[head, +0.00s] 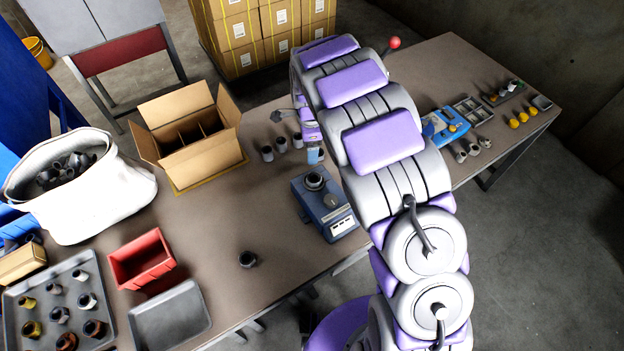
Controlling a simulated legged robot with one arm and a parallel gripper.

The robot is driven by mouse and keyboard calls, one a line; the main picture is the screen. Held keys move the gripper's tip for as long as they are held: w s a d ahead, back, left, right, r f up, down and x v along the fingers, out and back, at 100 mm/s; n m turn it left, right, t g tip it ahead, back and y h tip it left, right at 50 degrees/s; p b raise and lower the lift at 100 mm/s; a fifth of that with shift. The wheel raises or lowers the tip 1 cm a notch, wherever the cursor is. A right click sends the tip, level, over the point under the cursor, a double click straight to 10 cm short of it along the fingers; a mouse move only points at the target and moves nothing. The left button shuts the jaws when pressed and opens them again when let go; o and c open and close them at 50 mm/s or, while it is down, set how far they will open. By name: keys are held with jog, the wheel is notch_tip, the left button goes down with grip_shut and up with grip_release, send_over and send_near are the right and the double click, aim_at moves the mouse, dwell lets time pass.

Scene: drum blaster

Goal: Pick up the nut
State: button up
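Several dark, nut-like ring parts are in view, and I cannot tell which one the task means. One nut (248,259) lies alone on the table's front part. Another dark ring part (314,181) sits on top of a blue-grey scale (332,214). A short row of grey parts (267,153) stands between the open box and my arm.
An open cardboard box (178,160), a white bag (100,208) of dark parts, a red bin (140,258), an empty grey tray (170,318) and a tray of fittings (18,318) fill the left side. Small parts and a blue device (440,128) lie right. Table around the lone nut is clear.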

jog(key=b, duration=0.1)
send_over(312, 175)
jog(key=d, duration=0.1)
jog(key=f, duration=0.9)
jog(key=shift+s+f, duration=0.1)
jog(key=shift+s, duration=0.25)
jog(key=shift+s+a+f, duration=0.1)
jog(key=shift+a+f, duration=0.3)
jog(key=f, duration=0.3)
jog(key=f+b, duration=0.1)
jog(key=shift+s+f, duration=0.15)
jog(key=shift+s, duration=0.1)
jog(key=shift+f, duration=0.15)
jog(key=shift+d, duration=0.15)
jog(key=shift+a, duration=0.35)
jog(key=c, duration=0.6)
jog(key=shift+d, duration=0.15)
jog(key=c, duration=0.8)
